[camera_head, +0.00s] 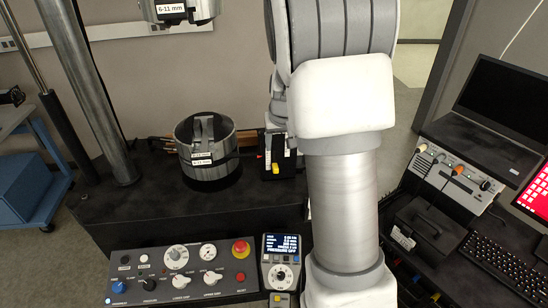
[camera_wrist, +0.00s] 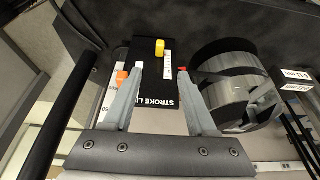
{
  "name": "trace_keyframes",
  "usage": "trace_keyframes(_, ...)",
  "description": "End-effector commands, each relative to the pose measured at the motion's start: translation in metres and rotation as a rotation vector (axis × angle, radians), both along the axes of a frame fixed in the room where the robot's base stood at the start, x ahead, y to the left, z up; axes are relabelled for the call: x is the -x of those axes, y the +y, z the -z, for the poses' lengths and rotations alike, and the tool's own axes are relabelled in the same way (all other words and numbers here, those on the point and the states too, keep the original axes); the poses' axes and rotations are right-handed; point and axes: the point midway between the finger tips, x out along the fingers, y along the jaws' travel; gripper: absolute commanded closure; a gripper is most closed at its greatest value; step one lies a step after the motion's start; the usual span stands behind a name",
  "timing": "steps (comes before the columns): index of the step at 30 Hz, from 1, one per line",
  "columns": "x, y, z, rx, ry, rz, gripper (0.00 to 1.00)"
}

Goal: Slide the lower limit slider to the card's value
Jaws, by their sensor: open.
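The black stroke limit box (camera_wrist: 146,82) shows between and beyond my fingertips in the wrist view, its white lettering partly cut off. A yellow slider (camera_wrist: 160,47) sits on its face beside a white scale strip (camera_wrist: 168,64). An orange piece (camera_wrist: 122,75) is by the left finger; I cannot tell which slider is the lower one. My gripper (camera_wrist: 160,73) is open and empty, apart from the yellow slider. In the head view the box (camera_head: 268,143) and yellow slider (camera_head: 275,168) show left of my arm, which hides the fingers. No card value is readable.
A round lower grip (camera_head: 205,150) stands left of the box; it is close to my right finger in the wrist view (camera_wrist: 235,90). A control panel (camera_head: 183,273) and handset (camera_head: 283,262) lie in front. A steel column (camera_head: 90,90) stands at left, a keyboard (camera_head: 500,260) at right.

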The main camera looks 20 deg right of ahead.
Motion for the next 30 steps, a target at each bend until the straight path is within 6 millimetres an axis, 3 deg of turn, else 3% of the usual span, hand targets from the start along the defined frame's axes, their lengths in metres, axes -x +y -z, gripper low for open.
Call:
trace_keyframes(18,-0.04,-0.012,0.101,-0.001,0.002,0.001,0.43)
trace_keyframes(30,-0.052,-0.015,0.129,0.0,0.0,0.0,0.43)
